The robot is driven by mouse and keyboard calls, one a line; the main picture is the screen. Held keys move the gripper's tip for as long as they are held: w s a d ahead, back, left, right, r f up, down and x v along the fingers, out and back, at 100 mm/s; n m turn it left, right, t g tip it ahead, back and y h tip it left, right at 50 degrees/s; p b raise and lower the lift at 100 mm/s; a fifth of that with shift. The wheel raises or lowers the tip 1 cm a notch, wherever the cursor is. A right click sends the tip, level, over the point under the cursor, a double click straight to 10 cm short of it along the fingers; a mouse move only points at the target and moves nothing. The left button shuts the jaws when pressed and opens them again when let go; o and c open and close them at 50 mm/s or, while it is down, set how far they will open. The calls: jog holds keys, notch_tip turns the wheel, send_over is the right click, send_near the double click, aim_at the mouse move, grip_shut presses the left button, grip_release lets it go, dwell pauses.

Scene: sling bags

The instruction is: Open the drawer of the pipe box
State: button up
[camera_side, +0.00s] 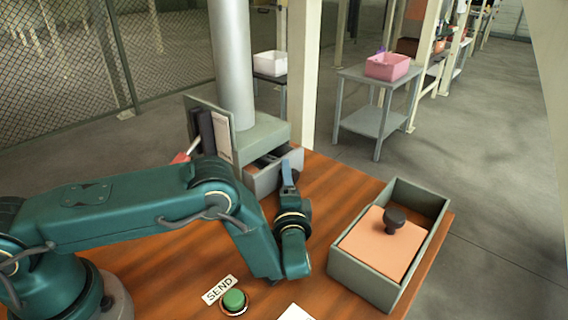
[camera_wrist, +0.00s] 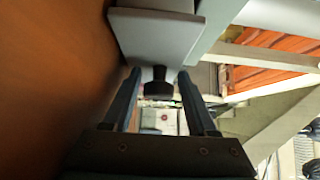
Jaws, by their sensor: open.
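The pipe box (camera_side: 262,133) is a grey-green box with a tall pale pipe (camera_side: 231,65) rising from it, at the back of the wooden table. Its drawer (camera_side: 262,182) sticks partly out at the front, and some of its dark inside shows. My gripper (camera_side: 288,168) is at the drawer front; the arm hides part of it. In the wrist view the drawer front (camera_wrist: 150,36) is a pale panel with a dark knob (camera_wrist: 158,84). My open gripper (camera_wrist: 158,88) has one finger on each side of the knob, with gaps visible between fingers and knob.
An open grey box (camera_side: 350,270) with an orange lid or panel (camera_side: 375,248) and dark knob stands at the right. A green button (camera_side: 234,299) and SEND label (camera_side: 219,289) are near the front. A panel with dark items (camera_side: 208,130) stands left of the pipe.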

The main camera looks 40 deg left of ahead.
jog(key=v, duration=0.4)
jog(key=shift+s+a, duration=0.25)
jog(key=shift+s, duration=0.1)
jog(key=w+a+r+n+t+h, duration=0.1)
jog(key=a+r+n+h, duration=0.1)
jog(key=r, duration=1.2)
jog(key=w+a+r+n+t+h, duration=0.1)
jog(key=a+r+n+t+h, duration=0.1)
jog(key=r, duration=1.3)
jog(key=shift+w+a+r+n+h, duration=0.2)
jog(key=shift+a+r+n+h, duration=0.05)
jog(key=shift+n+h, duration=0.65)
